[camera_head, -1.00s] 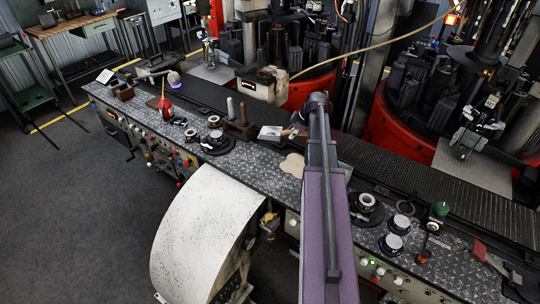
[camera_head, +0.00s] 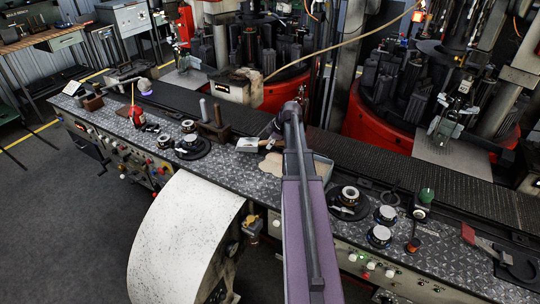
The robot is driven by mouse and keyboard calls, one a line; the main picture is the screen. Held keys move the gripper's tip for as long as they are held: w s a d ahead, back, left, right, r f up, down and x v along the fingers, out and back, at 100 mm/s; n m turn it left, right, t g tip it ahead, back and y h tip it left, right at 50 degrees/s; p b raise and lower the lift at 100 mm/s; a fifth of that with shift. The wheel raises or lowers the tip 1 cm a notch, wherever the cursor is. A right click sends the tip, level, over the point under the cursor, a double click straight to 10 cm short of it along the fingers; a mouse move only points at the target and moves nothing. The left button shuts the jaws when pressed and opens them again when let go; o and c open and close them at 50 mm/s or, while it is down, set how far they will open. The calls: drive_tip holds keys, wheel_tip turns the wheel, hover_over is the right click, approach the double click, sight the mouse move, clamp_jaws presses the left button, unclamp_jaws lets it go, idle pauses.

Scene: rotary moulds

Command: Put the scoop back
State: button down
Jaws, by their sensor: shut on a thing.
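The scoop (camera_head: 248,144) has a pale metal pan and a short brownish handle. It shows in the head view near the middle of the long workbench, just left of my arm and just beyond a beige cloth (camera_head: 271,164). My gripper (camera_head: 268,136) is at the handle end of the scoop and is shut on it. The fingers are small, dark and partly hidden by my own arm. I cannot tell whether the pan touches the bench or hangs just above it.
A grey tray (camera_head: 322,166) is partly behind my arm. Round black-based parts (camera_head: 348,200) stand to the right. Red rotary machines (camera_head: 375,125) stand behind the bench.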

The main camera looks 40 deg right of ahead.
sight(267, 156)
drive_tip(key=shift+f, duration=0.2)
idle(0.3)
drive_tip(key=shift+f+b, duration=1.8)
drive_tip(key=shift+b, duration=0.1)
drive_tip(key=shift+f, duration=0.15)
drive_tip(key=c, duration=0.5)
unclamp_jaws()
drive_tip(key=shift+c, duration=0.2)
drive_tip(key=shift+r, duration=0.25)
drive_tip(key=p+v, duration=1.1)
drive_tip(key=v, duration=0.1)
drive_tip(key=shift+f, duration=0.1)
